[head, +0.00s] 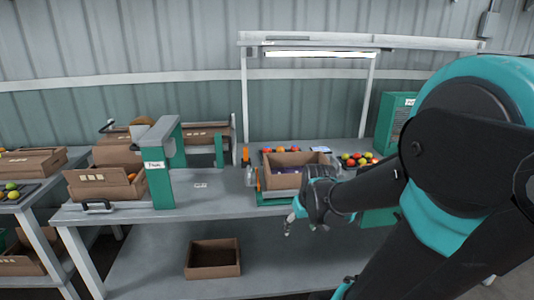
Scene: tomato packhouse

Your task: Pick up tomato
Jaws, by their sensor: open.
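Several red, orange and yellow-green tomatoes (360,158) lie in a tray at the right of the bench. More red and orange tomatoes (281,150) show in a row behind the cardboard box; the box partly hides them. My gripper (291,220) is open in front of the bench's front edge, below and in front of the box. It appears empty and is apart from the tomatoes. My arm reaches in from the right and covers part of the bench.
An open cardboard box (283,180) stands on the grey bench (222,203). A green frame (161,185) and more boxes (104,184) stand to the left. A lit lamp rack (320,54) spans above. An empty box (212,271) sits on the lower shelf. Bare bench lies left of the middle box.

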